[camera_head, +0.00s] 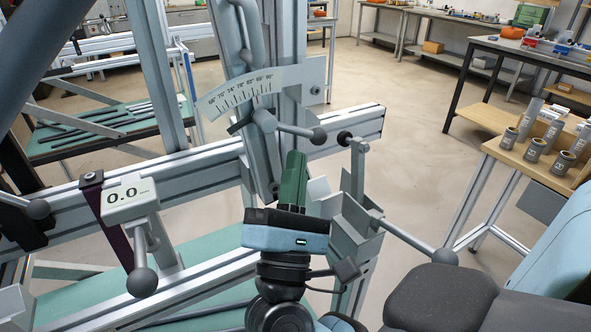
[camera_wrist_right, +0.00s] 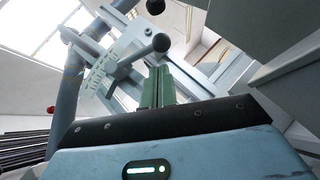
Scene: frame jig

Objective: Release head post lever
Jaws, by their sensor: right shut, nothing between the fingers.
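A grey lever (camera_head: 292,129) with a dark ball knob (camera_head: 319,135) sits on the upright post (camera_head: 262,165), just below the angle scale (camera_head: 240,92). It points right and slightly down in the head view. In the right wrist view its ball knob (camera_wrist_right: 161,42) shows just above the fingertips, with the scale (camera_wrist_right: 100,72) to the left. My right gripper (camera_head: 293,158) has green fingers closed together, pointing up below the lever. The fingers also show in the right wrist view (camera_wrist_right: 158,75). They hold nothing; I cannot tell whether they touch the lever. My left gripper is not visible.
A grey open bracket (camera_head: 352,240) and a long ball-ended lever (camera_head: 410,240) stand right of my gripper. A horizontal rail (camera_head: 345,125) crosses behind. A bench with cylinders (camera_head: 535,165) stands right.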

